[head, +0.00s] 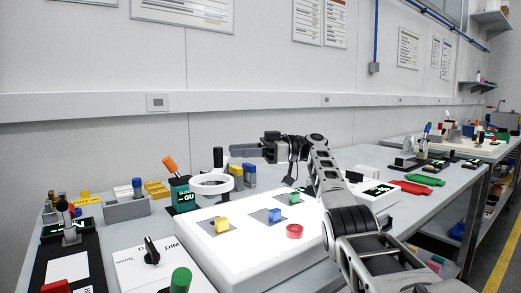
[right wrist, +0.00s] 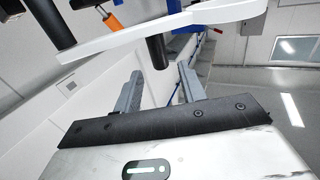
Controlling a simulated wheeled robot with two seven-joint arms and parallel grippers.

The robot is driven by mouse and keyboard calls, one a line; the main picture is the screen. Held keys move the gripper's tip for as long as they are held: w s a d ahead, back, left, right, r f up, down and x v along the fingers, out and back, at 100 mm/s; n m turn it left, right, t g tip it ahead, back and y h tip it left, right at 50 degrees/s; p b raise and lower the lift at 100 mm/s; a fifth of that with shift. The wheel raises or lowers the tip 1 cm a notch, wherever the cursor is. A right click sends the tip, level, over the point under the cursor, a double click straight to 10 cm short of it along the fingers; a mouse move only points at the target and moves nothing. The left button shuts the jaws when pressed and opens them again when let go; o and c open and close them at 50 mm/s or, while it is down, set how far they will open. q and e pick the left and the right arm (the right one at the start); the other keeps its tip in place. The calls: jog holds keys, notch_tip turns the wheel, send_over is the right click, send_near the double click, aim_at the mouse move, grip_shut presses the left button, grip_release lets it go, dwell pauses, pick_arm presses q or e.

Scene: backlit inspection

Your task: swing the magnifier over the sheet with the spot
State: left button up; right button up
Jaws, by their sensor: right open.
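The magnifier (head: 212,185) is a white ring on a white arm, over the left back corner of the lit white panel (head: 262,250). A black upright knob (head: 218,157) shows behind the ring. Three grey sheets lie on the panel, under a yellow block (head: 222,225), a blue block (head: 274,216) and a green block (head: 294,198). I cannot make out a spot on any sheet. My right gripper (head: 238,150) is open and empty, above and right of the ring. In the right wrist view the knob (right wrist: 157,52) shows between and just beyond the fingertips (right wrist: 160,78).
A red round piece (head: 294,231) lies on the panel. An orange-handled tool (head: 170,165) stands in a dark green holder (head: 183,195) left of the magnifier. A card with a black dial (head: 151,251) and a green cylinder (head: 181,280) are at the front left. The wall is behind.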

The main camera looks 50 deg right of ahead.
pick_arm(q)
jog(key=shift+t, duration=0.5)
jog(key=r, duration=0.1)
jog(key=r+p, duration=0.1)
jog(key=a+r, duration=0.1)
jog(key=r, duration=0.1)
jog(key=shift+s+a+p, duration=0.1)
jog(key=shift+s+p, duration=0.15)
jog(key=shift+p, duration=0.15)
pick_arm(e)
jog(key=v, duration=0.6)
jog(key=shift+d, duration=0.15)
pick_arm(q)
jog(key=shift+f, duration=0.15)
pick_arm(e)
jog(key=shift+s, duration=0.1)
